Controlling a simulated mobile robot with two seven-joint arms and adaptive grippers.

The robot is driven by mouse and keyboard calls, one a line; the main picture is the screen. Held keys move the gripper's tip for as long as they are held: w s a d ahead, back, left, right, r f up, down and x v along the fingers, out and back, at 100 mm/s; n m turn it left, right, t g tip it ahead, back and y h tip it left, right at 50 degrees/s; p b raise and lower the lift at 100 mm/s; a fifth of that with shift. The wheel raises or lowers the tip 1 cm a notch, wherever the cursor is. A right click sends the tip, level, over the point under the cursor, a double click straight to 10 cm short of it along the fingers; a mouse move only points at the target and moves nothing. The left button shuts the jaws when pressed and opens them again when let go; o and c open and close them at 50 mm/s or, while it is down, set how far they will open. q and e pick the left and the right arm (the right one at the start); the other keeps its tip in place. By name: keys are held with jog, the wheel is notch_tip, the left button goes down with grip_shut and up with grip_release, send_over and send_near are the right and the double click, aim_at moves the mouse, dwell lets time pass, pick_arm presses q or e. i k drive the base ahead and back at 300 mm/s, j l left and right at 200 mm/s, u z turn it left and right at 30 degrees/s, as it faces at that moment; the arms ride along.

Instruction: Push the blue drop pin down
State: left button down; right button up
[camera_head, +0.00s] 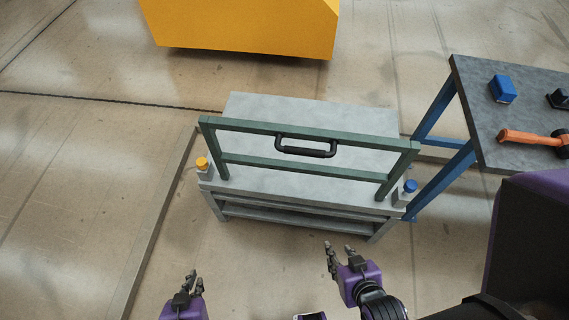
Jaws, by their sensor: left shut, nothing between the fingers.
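The blue drop pin (410,186) stands upright in a small grey block at the right end of the grey bench, beside the foot of the green frame (305,130). Its lower part is hidden in the block. My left gripper (194,277) is shut and empty, low in front of the bench and far to the left of the blue pin. My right gripper (338,248) looks open and empty. It is in front of the bench, nearer than the blue pin and to its left, and touches nothing.
A yellow pin (202,163) stands at the bench's left end. The green frame has a black handle (305,147). A side table (510,147) at right holds a blue box (502,89) and an orange hammer (530,138). A yellow block (240,28) is behind.

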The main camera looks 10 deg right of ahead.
aim_at(411, 186)
jog(key=l+z, duration=0.1)
jog(key=z, duration=0.8)
jog(key=i+l+z, duration=0.1)
jog(key=z, duration=0.4)
jog(key=u, duration=1)
jog(key=z, duration=1.25)
jog(key=i+j+z, duration=0.2)
jog(key=i+j, duration=0.1)
jog(key=i, duration=0.1)
